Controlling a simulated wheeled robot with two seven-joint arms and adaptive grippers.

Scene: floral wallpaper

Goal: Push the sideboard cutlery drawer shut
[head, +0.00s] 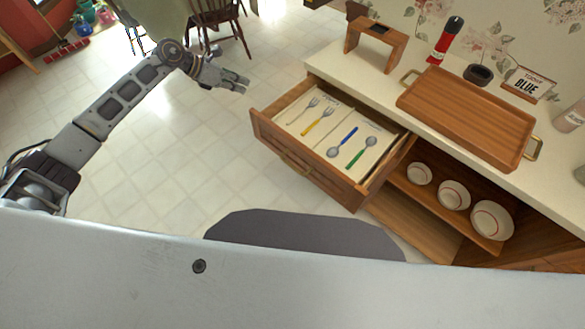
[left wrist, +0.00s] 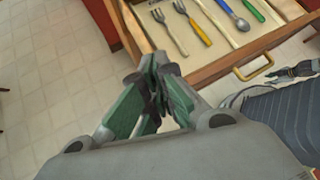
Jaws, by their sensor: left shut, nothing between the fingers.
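The wooden cutlery drawer (head: 318,178) stands pulled out of the sideboard (head: 345,70). Inside lie a grey fork (head: 308,108), a yellow-handled fork (head: 318,121), a blue-handled spoon (head: 343,142) and a green-handled spoon (head: 362,151). A brass handle (head: 295,166) is on its front; it also shows in the left wrist view (left wrist: 253,70). My left gripper (head: 243,82) is shut and empty, left of the drawer's front corner and apart from it in the head view. The left wrist view shows its closed fingers (left wrist: 156,82). What looks like my right gripper (left wrist: 290,71) shows at that view's right edge, its opening unclear.
The sideboard top holds a wooden tray (head: 465,112), a small wooden stand (head: 376,42), a red bottle (head: 446,40) and a sign (head: 529,83). A chair (head: 218,20) is at the back. Tiled floor before the drawer is clear.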

